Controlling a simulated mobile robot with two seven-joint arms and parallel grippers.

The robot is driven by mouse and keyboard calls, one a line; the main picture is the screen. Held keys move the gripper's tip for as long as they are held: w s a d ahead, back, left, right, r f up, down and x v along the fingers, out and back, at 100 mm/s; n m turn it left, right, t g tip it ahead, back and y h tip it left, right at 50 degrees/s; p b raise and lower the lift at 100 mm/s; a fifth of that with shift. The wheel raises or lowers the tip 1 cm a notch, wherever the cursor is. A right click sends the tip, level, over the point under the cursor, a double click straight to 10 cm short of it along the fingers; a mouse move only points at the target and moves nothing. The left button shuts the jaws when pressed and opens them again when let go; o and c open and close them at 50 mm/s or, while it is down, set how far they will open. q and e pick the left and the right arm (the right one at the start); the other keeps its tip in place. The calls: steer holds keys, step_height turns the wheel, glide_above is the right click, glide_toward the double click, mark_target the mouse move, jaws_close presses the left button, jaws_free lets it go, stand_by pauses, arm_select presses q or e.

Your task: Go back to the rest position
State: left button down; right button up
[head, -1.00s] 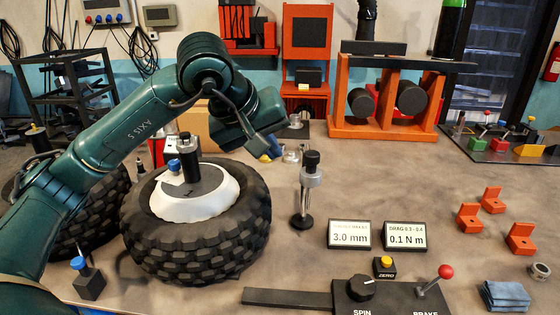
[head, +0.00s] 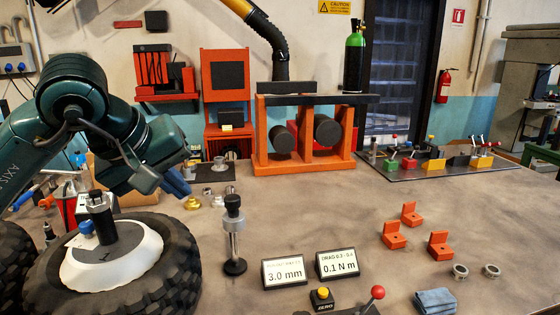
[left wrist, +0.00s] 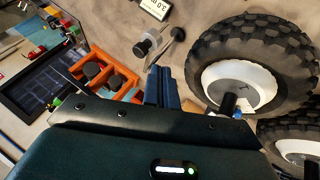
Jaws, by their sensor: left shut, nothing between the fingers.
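My left gripper (head: 176,184) hangs at the left of the head view, above the bench and behind the black tyre (head: 180,270). In the left wrist view its two blue fingers (left wrist: 162,87) lie together with nothing between them. The tyre lies flat with a white hub (head: 135,260) and a dark post (head: 98,212) on it. The gripper is apart from the tyre and from the upright metal stand (head: 233,235). My right gripper is not in view.
An orange rack (head: 262,140) with black rollers stands at the back. Two displays (head: 284,271) (head: 337,262), orange brackets (head: 394,236), metal rings (head: 459,271) and a blue cloth (head: 435,301) lie to the right. The middle of the bench is clear.

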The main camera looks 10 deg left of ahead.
arm_select(q)
steer(key=s+d+f+n+g+h+p, duration=0.1)
steer(key=s+d+f+n+g+h, duration=0.2)
steer(key=d+n+h, duration=0.65)
steer(key=s+d+f+n+g+h+p, duration=0.15)
steer(key=s+d+n+h, duration=0.25)
steer(key=d+n+h, duration=0.5)
steer(key=w+a+f+n+t+y, duration=0.3)
steer(key=f+n+t+y, duration=0.35)
steer(key=n, duration=0.85)
steer(key=w+a+f+n+t+y, duration=0.2)
steer(key=a+f+n+t+y, duration=0.15)
steer(key=f+n+t, duration=0.85)
steer(key=s+a+f+n+g+y, duration=0.1)
steer(key=s+f+n+g+y, duration=0.2)
steer(key=s+f+n+g, duration=0.2)
steer(key=s+a+f+n+g+y+p, duration=0.1)
steer(key=s+f+n+g+y, duration=0.3)
steer(key=s+f+n, duration=0.4)
step_height(320, 180, down, 5)
steer(key=a+n+g, duration=0.1)
steer(key=n, duration=0.3)
steer(key=shift+a+g, duration=0.25)
steer(key=shift+g, duration=0.05)
steer(key=shift+f, duration=0.1)
